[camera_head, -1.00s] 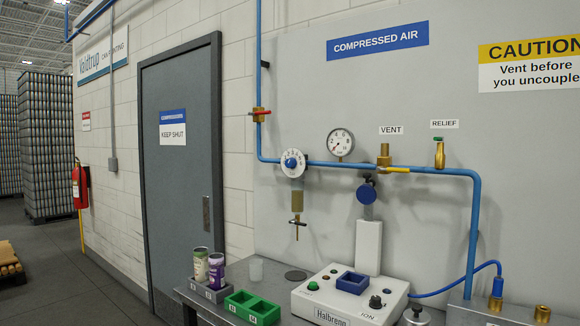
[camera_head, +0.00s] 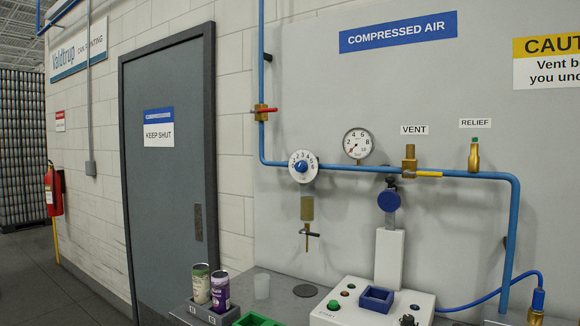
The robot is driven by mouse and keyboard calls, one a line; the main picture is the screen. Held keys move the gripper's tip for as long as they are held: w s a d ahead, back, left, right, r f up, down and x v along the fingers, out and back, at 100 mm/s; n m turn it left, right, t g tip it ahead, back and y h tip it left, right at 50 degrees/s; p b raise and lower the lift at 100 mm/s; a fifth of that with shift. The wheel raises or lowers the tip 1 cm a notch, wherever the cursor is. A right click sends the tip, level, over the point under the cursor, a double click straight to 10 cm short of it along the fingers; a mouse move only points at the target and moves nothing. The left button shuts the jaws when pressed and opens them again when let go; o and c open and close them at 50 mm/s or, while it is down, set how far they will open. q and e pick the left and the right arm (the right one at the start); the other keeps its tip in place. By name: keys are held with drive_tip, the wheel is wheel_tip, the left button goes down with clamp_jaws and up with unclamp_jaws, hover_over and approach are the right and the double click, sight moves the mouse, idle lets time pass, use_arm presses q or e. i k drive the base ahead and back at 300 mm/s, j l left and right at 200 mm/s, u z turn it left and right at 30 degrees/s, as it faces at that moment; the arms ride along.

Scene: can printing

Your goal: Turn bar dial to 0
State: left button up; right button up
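The bar dial (camera_head: 302,167) is a round white disc with black numbers on the blue air pipe, left of the pressure gauge. A blue knob (camera_head: 301,169) sits at its centre; its exact setting is too small to read for sure. A brass-coloured bowl with a small tap (camera_head: 307,214) hangs below the dial. Neither of my grippers is in view, and nothing covers the dial.
A red-handled valve (camera_head: 264,112) is up the pipe. A yellow-handled vent valve (camera_head: 410,165) and a relief valve (camera_head: 473,155) are to the right. Below stand a white printing machine (camera_head: 345,307), two cans (camera_head: 220,291) in a grey holder and a green tray (camera_head: 256,320).

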sight(301, 166)
drive_tip(key=i+j, duration=0.2)
drive_tip(key=j, duration=0.15)
drive_tip(key=i+j+z, duration=0.15)
drive_tip(key=i+j, duration=0.2)
drive_tip(key=j, duration=0.3)
drive_tip(key=i+j+z, duration=0.1)
drive_tip(key=j, duration=0.25)
drive_tip(key=i+j, duration=0.25)
drive_tip(key=i+j+z, duration=0.15)
drive_tip(key=j, duration=0.35)
